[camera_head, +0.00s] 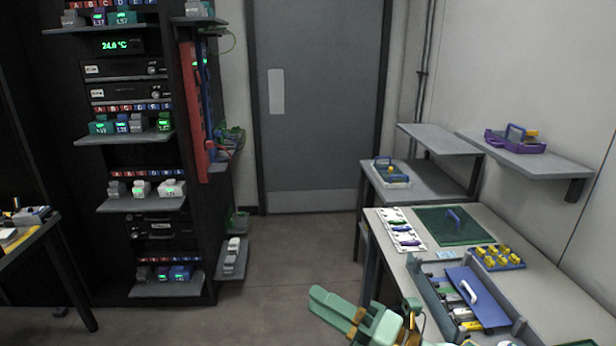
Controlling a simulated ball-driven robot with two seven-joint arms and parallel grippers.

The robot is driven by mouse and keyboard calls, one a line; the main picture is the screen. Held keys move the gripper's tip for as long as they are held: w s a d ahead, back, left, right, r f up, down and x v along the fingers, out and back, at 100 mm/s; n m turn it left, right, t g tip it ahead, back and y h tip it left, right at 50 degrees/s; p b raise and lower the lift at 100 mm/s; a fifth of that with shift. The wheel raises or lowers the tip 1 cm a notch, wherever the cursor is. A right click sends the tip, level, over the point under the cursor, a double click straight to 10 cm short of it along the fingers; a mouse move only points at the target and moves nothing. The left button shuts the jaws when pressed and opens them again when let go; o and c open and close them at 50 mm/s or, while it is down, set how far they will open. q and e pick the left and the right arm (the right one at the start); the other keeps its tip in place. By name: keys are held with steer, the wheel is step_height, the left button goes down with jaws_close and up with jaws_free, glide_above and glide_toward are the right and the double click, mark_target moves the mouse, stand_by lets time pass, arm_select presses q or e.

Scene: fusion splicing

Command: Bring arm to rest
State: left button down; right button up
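My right gripper (330,308) shows at the bottom edge of the head view, right of centre. It is pale green with orange-brown parts, and its fingers point up and left. It is over the open floor, left of the right-hand workbench (560,300). No object shows in it, but the angle and the frame edge hide whether its fingers are apart. My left gripper is not in view.
An equipment rack (125,72) with shelves of small modules stands at the left. The bench holds a grey tray with a blue lid (478,298), a green mat (452,225) and a yellow-block holder (497,258). Floor (300,255) before the grey door (318,130) is clear.

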steer(key=d+f+m+t+h, duration=0.3)
steer(key=d+m+t+h, duration=0.1)
steer(key=d+m+h, duration=0.5)
steer(key=d+f+m+t+h, duration=0.3)
steer(key=d+m+h, duration=0.45)
steer(key=m, duration=0.35)
steer(key=s+d+f+m+g+h, duration=0.3)
steer(key=s+d+f+g, duration=0.2)
steer(key=s+f, duration=0.3)
steer(key=s+d+f+m+g+h, duration=0.3)
steer(key=s+d+f+g, duration=0.25)
steer(key=s, duration=0.45)
steer(key=s+a+f+g+y, duration=0.1)
steer(key=s+a+f, duration=0.1)
steer(key=f, duration=0.7)
steer(key=s+a+f+g+y, duration=0.1)
steer(key=s+f, duration=0.1)
steer(key=f, duration=0.8)
steer(key=s+a+f+g+y, duration=0.2)
steer(key=s+f, duration=0.1)
steer(key=f, duration=0.6)
steer(key=s+f+m+g, duration=0.1)
steer(key=s+f, duration=0.5)
steer(key=s, duration=0.3)
steer(key=s+f+m+g+y, duration=0.1)
steer(key=s+f+m, duration=0.1)
steer(key=s+f, duration=0.5)
steer(key=shift+s+d, duration=0.15)
steer(key=shift+s, duration=0.9)
steer(key=shift+g, duration=0.25)
